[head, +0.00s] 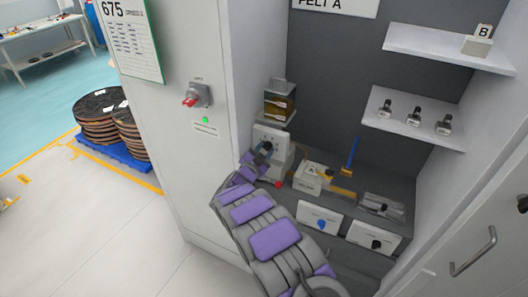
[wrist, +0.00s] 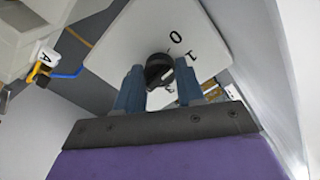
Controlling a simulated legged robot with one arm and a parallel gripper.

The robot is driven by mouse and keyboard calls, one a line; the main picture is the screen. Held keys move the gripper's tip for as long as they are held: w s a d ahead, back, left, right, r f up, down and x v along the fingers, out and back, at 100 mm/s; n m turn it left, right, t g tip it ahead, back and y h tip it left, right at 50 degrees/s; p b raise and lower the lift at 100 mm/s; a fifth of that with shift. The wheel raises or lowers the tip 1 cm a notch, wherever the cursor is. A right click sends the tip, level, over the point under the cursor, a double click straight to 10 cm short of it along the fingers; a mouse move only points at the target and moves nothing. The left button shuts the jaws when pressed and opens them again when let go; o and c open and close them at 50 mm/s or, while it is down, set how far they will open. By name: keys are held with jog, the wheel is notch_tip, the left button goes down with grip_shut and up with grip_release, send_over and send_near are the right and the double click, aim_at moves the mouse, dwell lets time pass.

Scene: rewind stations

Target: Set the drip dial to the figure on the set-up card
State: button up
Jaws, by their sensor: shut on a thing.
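The drip dial is a black knob (wrist: 158,68) on a white plate (wrist: 200,35) in the wrist view. Figures 0 and 1 show on the plate; other marks are hidden by my fingers. My gripper (wrist: 160,82) has its two blue fingers on either side of the knob, shut on it. In the head view my gripper (head: 262,153) is at the front of the white dial box (head: 269,133), below an amber reservoir (head: 280,104). A green-edged card (head: 130,40) headed 675 hangs on the cabinet's side; its small print is unreadable.
Right of the dial, a white block marked A (head: 311,176), a blue-handled tool (head: 351,152) and a clear tray (head: 382,207) lie on the bench. Below are a blue knob (head: 321,224) and a black knob (head: 376,244). A red switch (head: 192,100) is on the cabinet.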

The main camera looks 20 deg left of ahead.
jog(key=m+b, duration=0.2)
jog(key=m, duration=0.1)
jog(key=m+b, duration=0.3)
jog(key=m, duration=0.1)
jog(key=f+m+b, duration=0.1)
jog(key=m+b, duration=0.2)
jog(key=m, duration=0.1)
jog(key=m+b, duration=0.4)
jog(key=b, duration=0.1)
jog(key=shift+d, duration=0.1)
jog(key=m, duration=0.3)
jog(key=shift+b, duration=0.35)
jog(key=shift+m, duration=2.4)
